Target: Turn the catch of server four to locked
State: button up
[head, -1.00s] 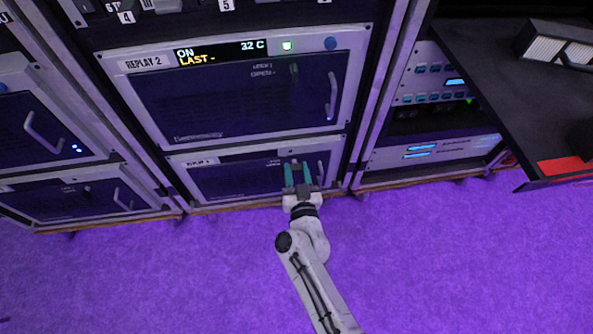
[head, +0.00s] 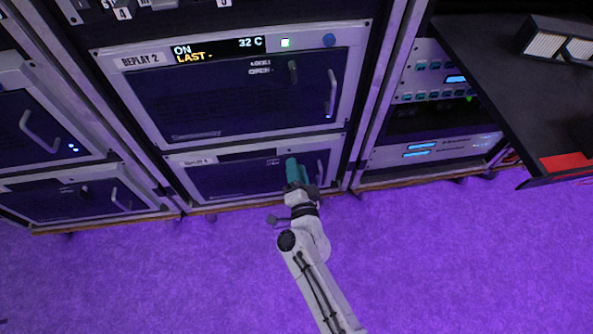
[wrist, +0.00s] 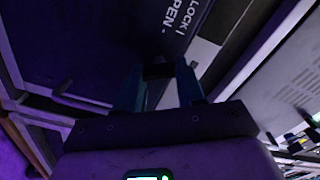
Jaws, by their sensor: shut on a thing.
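Server four is the lower dark-fronted unit (head: 235,182) labelled REPLAY 4, below REPLAY 2. My gripper (head: 298,168) is at the right part of its front, its teal fingers hiding the catch in the head view. In the wrist view my gripper (wrist: 160,85) is shut on the catch (wrist: 158,70), a small dark piece between the fingertips. The printed words LOCK and OPEN (wrist: 180,20) show just beyond it, with an upright mark by LOCK and a dash by OPEN. Which mark the catch lines up with I cannot tell.
REPLAY 2 (head: 230,95) sits directly above, with its own catch (head: 292,70) and handle (head: 332,92). Other server units (head: 45,125) stand to the left. A dark desk (head: 510,95) juts out at the right. The purple floor (head: 150,280) in front is clear.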

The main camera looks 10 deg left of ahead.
jog(key=m+b, duration=0.1)
jog(key=m, duration=0.5)
jog(key=shift+d+f, duration=0.1)
jog(key=shift+f, duration=0.05)
jog(key=shift+m, duration=0.3)
jog(key=o, duration=1)
jog(key=shift+o, duration=0.2)
jog(key=p+v, duration=0.3)
jog(key=v, duration=0.7)
jog(key=shift+s, duration=0.4)
jog(key=shift+d, duration=0.1)
